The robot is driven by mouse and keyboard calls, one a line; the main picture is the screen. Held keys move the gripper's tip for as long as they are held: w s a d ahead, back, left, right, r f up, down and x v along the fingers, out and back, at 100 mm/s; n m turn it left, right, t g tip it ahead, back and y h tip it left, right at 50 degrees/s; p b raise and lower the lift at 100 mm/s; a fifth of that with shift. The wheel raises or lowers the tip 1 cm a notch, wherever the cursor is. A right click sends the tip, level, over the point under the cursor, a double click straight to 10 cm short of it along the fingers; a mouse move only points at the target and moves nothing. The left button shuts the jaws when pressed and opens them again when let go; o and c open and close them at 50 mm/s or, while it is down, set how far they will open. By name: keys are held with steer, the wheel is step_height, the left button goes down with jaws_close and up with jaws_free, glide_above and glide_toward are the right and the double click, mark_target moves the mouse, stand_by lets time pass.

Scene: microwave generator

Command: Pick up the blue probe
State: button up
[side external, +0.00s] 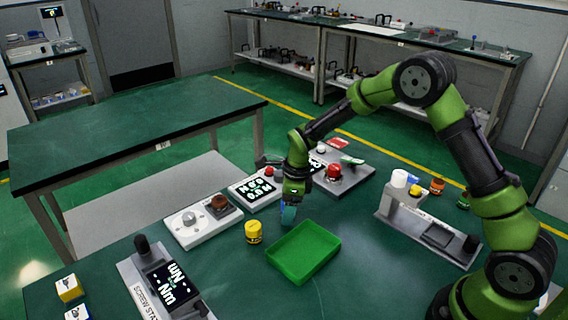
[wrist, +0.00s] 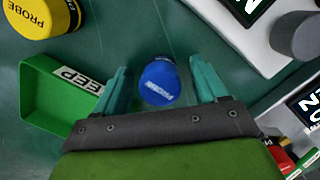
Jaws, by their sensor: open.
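The blue probe (wrist: 160,82) is a short blue cylinder with white lettering, standing on the green table. In the wrist view it sits between the two teal fingers of my gripper (wrist: 162,88), with a gap on each side. The fingers are open and do not appear to touch it. In the side external view my gripper (side external: 288,212) points down just behind the green tray, and the probe is mostly hidden by the fingers there.
A green tray (side external: 333,241) lies close to my gripper; it also shows in the wrist view (wrist: 38,118). A yellow probe (side external: 253,232) stands left of the tray. White instrument panels (side external: 190,232) line the table behind.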

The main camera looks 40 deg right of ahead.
jaws_close()
stand_by(0.4)
steer(key=shift+r, duration=0.1)
steer(key=shift+r, duration=0.55)
step_height(320, 180, up, 3)
steer(key=shift+f, duration=0.1)
steer(key=s, duration=1)
steer(key=s+d+r, duration=0.1)
steer(key=s, duration=0.5)
